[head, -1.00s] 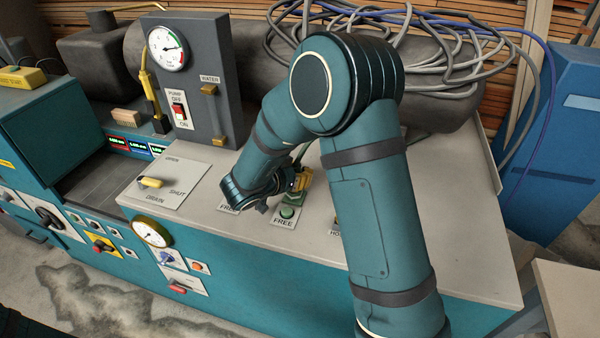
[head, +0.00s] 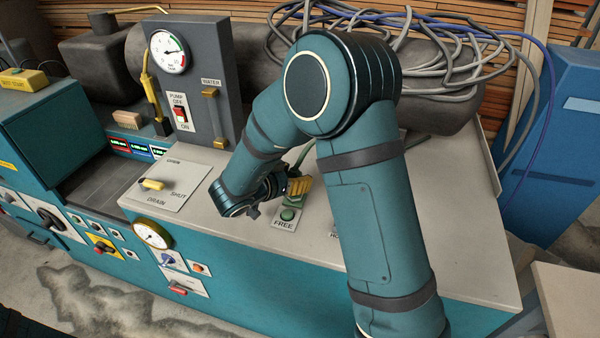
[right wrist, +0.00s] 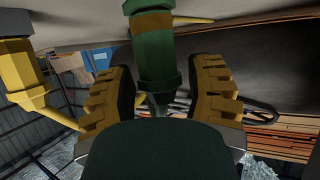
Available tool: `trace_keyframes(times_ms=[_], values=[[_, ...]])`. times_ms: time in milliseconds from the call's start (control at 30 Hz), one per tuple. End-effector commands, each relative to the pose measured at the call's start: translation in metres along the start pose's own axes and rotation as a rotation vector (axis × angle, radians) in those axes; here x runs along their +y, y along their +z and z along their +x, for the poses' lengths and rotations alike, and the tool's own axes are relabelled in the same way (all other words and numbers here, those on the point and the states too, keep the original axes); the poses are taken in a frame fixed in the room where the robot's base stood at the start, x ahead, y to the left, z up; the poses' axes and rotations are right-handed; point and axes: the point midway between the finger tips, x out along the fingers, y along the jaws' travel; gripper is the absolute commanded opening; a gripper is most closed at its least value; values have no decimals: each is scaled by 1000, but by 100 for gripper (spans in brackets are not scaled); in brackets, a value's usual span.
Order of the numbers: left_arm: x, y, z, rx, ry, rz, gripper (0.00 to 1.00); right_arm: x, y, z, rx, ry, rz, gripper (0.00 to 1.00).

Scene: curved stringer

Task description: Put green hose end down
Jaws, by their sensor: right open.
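My right gripper (head: 298,186), with yellow ridged fingers, is low over the bench top, partly hidden by my right wrist in the head view. The right wrist view shows its two fingers apart (right wrist: 160,95). The green hose end (right wrist: 156,60) is in the space between and beyond the fingers, with a narrow gap at each side. In the head view a green hose (head: 301,156) rises behind the fingers. A green fitting (head: 288,214) stands on the plate marked FREE (head: 284,225), just below the gripper. My left gripper is out of view.
A yellow fitting (right wrist: 18,65) is at the left in the right wrist view. A grey panel with a gauge (head: 168,51) and WATER lever (head: 210,92) stands behind. A DRAIN lever plate (head: 168,184) lies left. Bundled hoses (head: 440,60) hang over a dark tank. The right bench top (head: 455,240) is clear.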

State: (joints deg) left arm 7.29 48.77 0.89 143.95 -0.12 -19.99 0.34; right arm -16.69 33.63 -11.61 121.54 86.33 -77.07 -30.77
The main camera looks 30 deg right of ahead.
Motion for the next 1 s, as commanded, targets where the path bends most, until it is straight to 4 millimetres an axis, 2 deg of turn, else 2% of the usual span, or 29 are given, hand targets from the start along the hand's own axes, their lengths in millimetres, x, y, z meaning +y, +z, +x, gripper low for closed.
trace_keyframes(times_ms=[33, 200, 433, 600, 1000], values=[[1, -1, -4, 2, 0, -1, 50, -1, -2, -13, 0, -5, -1, 53], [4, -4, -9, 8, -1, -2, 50, -1, -2, -49, -1, -5, 0, 53], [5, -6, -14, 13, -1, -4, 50, -1, -1, -82, 0, -3, 0, 53], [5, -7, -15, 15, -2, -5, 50, 0, 0, -91, 0, 0, 0, 53], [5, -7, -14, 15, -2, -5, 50, 0, 0, -91, 0, 0, 0, 53]])
